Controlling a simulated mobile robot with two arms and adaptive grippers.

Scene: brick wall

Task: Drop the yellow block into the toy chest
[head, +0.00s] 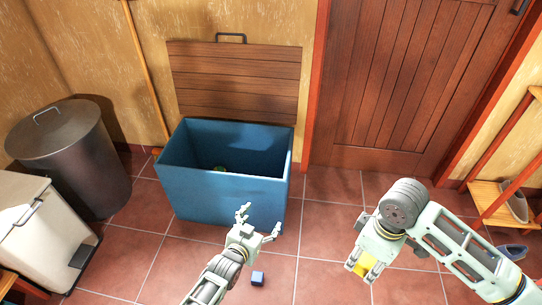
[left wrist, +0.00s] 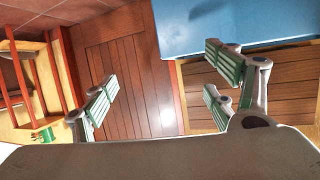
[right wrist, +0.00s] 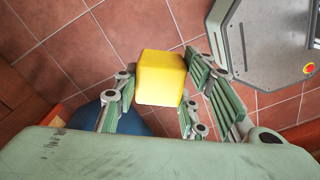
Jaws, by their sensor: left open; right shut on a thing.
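The yellow block (right wrist: 160,78) is between the fingers of my right gripper (right wrist: 168,95), which is shut on it. In the head view a small part of the yellow block (head: 361,269) shows under my right gripper (head: 366,262), to the right of the chest and apart from it. The blue toy chest (head: 222,203) stands against the wall with its wooden lid (head: 235,80) raised. My left gripper (head: 256,222) is open and empty in front of the chest's front right part. It also shows open in the left wrist view (left wrist: 165,100).
A small blue block (head: 258,279) lies on the tiled floor near my left gripper. A small greenish thing (head: 219,168) lies inside the chest. A dark bin (head: 75,160) and a white bin (head: 40,230) stand at left. A shoe rack (head: 490,200) stands at right.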

